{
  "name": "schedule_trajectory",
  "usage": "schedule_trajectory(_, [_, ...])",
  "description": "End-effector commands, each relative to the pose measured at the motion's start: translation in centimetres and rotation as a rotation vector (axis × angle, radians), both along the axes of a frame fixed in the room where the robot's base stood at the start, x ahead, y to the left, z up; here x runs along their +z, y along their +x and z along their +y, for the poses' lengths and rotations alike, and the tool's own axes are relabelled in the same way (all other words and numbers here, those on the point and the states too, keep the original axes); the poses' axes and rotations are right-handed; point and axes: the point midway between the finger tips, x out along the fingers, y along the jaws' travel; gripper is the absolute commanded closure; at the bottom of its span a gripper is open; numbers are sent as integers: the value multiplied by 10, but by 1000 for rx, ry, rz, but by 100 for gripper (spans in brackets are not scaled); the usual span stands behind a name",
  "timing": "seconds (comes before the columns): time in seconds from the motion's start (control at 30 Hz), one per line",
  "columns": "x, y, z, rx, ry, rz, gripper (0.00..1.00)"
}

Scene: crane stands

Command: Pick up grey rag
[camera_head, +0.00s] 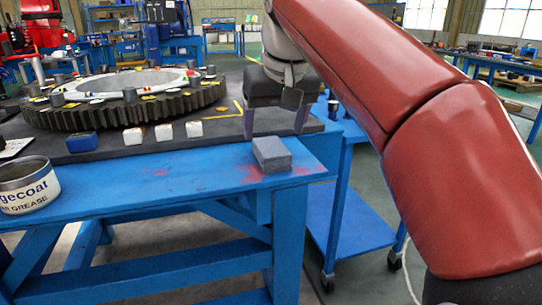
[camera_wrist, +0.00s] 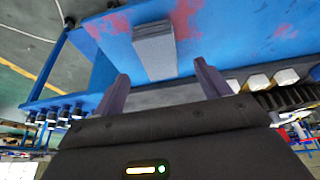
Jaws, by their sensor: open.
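The grey rag (camera_head: 272,154) looks like a folded grey block and lies near the right end of the blue table's front ledge. In the wrist view the grey rag (camera_wrist: 155,50) is ahead of the fingertips, between their lines. My gripper (camera_head: 275,125) is above and just behind the rag in the head view, pointing down. In the wrist view my gripper (camera_wrist: 160,82) has its two fingers spread wide with nothing between them. No contact with the rag shows.
The blue table (camera_head: 170,180) carries a large dark gear (camera_head: 125,105), white blocks (camera_head: 164,132), a blue block (camera_head: 81,142) and a grease can (camera_head: 28,186). A blue cart (camera_head: 345,215) stands to the right. The ledge left of the rag is clear.

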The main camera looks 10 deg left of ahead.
Motion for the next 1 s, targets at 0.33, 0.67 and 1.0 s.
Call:
schedule_trajectory(0.33, [-39, 19, 9, 0, -1, 1, 25])
schedule_trajectory(0.67, [-49, 24, 12, 0, 1, -2, 25])
schedule_trajectory(1.0, [-52, 24, 12, 0, 1, -1, 25])
